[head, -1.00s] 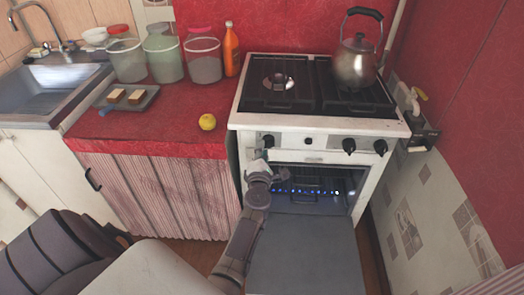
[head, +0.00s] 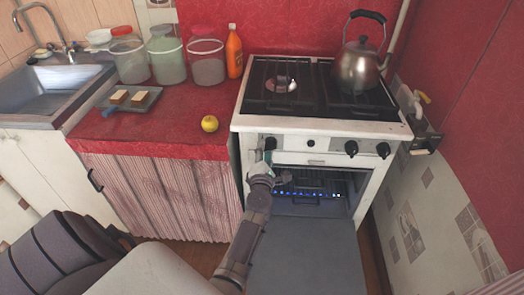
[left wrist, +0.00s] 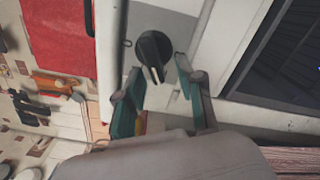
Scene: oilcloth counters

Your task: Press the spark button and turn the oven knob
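The white stove's front panel (head: 330,142) carries black knobs and a small dark button (head: 311,143), likely the spark button. A black knob (head: 270,143) at the panel's left end is just above my left gripper (head: 263,160). In the left wrist view this knob (left wrist: 153,48) shows with its grip bar pointing toward my gripper. The left gripper (left wrist: 157,76) is open, with its teal fingers on either side of the bar's end. Whether they touch the knob I cannot tell. My right gripper is not in view.
The oven door (head: 305,255) hangs open below the panel, and a row of blue flames (head: 308,193) shows inside. A kettle (head: 357,66) stands on the right of the hob. A lemon (head: 209,123), jars and a tray (head: 150,100) sit on the red counter.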

